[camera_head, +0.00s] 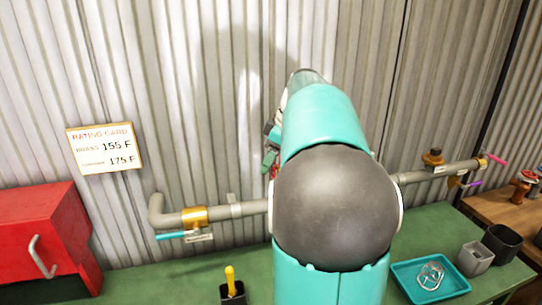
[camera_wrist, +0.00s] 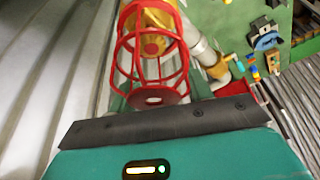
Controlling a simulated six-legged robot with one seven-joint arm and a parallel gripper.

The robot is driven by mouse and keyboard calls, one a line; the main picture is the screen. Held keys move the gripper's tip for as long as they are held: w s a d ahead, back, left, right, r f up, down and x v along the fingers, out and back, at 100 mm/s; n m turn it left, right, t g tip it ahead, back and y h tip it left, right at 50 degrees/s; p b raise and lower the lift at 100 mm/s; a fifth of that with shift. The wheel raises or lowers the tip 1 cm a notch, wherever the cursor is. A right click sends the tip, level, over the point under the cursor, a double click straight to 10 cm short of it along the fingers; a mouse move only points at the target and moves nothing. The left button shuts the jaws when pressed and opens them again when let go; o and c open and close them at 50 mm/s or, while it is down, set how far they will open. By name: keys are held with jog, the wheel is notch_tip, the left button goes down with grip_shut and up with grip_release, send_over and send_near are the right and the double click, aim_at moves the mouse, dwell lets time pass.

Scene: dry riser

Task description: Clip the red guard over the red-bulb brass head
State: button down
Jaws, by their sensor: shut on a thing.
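The red guard (camera_wrist: 122,55), a wire cage, is in the wrist view just beyond the dark edge of my gripper (camera_wrist: 160,118). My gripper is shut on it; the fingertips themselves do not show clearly. A brass-coloured head (camera_wrist: 148,20) shows through the far end of the cage, in line with it. I cannot tell whether the cage is around it or only in front of it, and no bulb is clear. In the head view my arm hides most of this; a bit of the red guard (camera_head: 273,169) shows left of my arm near the wall.
A grey pipe (camera_head: 245,209) runs along the corrugated wall, with a brass fitting (camera_head: 195,215) at left and another (camera_head: 432,157) at right. The green bench holds a teal tray (camera_head: 402,270) with a clear cage, cups and a yellow-handled tool (camera_head: 230,278). A red cabinet (camera_head: 35,215) stands left.

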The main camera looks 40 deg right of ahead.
jog(key=shift+f, duration=1.55)
jog(key=c, duration=0.6)
grip_release()
jog(key=shift+o, duration=0.2)
jog(key=v, duration=1.3)
jog(key=shift+s+d+r, duration=0.1)
jog(key=shift+s+r, duration=0.05)
jog(key=shift+r, duration=0.25)
jog(key=shift+s, duration=0.1)
